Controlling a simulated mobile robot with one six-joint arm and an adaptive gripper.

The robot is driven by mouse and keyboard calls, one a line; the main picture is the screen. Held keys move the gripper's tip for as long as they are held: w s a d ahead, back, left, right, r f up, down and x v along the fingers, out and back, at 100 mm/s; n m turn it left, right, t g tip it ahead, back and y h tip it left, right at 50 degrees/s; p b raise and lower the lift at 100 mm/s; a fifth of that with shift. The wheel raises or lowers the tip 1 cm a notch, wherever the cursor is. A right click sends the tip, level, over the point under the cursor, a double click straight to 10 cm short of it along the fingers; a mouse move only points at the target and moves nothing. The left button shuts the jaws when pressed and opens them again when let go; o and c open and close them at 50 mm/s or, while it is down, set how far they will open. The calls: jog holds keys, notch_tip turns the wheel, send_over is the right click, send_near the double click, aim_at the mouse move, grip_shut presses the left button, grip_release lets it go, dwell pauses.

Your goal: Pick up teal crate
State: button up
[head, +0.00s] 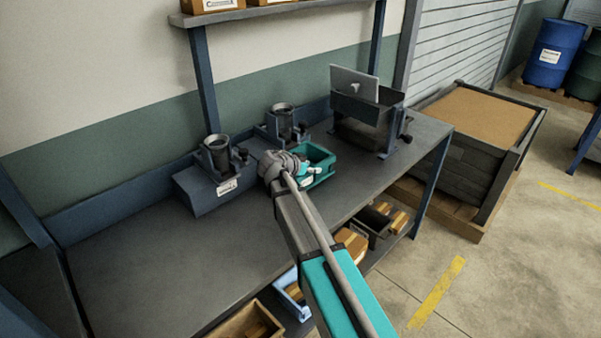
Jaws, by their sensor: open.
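The teal crate (322,156) is a small open-topped box on the grey workbench (140,250), right of the middle of the picture. Its inside looks empty where I can see it. My arm reaches in from the lower right, and its wrist covers the left part of the crate. My gripper (311,171) is at the crate's near left side, small in the picture and partly hidden by the wrist. It is open. I cannot tell whether it touches the crate.
The bench's left part is clear. Boxes (352,243) sit on the lower shelf.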

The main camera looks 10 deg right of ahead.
jog(key=shift+b+x, duration=0.45)
jog(key=shift+x, duration=0.95)
grip_shut()
